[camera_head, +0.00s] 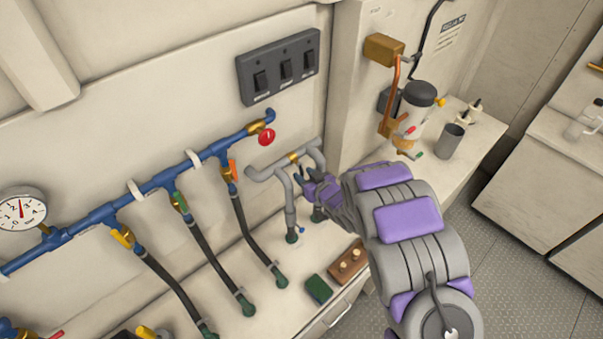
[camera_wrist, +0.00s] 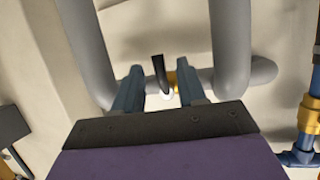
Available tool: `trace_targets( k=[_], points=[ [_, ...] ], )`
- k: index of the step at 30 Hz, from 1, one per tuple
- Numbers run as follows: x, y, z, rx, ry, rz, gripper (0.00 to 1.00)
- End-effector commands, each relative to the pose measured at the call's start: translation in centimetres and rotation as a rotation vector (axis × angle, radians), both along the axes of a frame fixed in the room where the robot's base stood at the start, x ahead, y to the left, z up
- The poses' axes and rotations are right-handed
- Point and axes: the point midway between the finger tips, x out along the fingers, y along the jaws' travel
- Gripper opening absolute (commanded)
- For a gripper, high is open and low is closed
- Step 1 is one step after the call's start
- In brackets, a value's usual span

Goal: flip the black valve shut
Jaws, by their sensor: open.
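The valve's black lever (camera_wrist: 160,72) shows in the wrist view, with a brass body (camera_wrist: 172,80) and a white round part at the lever's base. The lever stands roughly crosswise to the short horizontal grey pipe (camera_wrist: 205,76). My gripper (camera_wrist: 160,70) is open, and the lever appears between its two fingers, nearer the middle than either finger. I see no contact, and the depth gap is hard to judge. In the head view my gripper (camera_head: 303,180) is beside the grey pipes, just below the brass valve body (camera_head: 294,157). The black lever is not distinguishable there.
Grey vertical pipes (camera_wrist: 232,45) flank my fingers closely. To the left, a blue pipe (camera_head: 155,183) carries hoses with coloured levers and a red handle (camera_head: 266,137). Below are a green pad (camera_head: 319,289) and a brown block (camera_head: 348,262). A filter unit (camera_head: 413,112) stands right.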

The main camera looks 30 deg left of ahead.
Motion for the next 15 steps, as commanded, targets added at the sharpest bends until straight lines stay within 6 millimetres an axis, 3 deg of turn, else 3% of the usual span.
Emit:
trace_targets(
  k=[15],
  points=[
    [-3.8,-7.5,3.0,-0.005,0.001,-0.002,0.41]
  ],
)
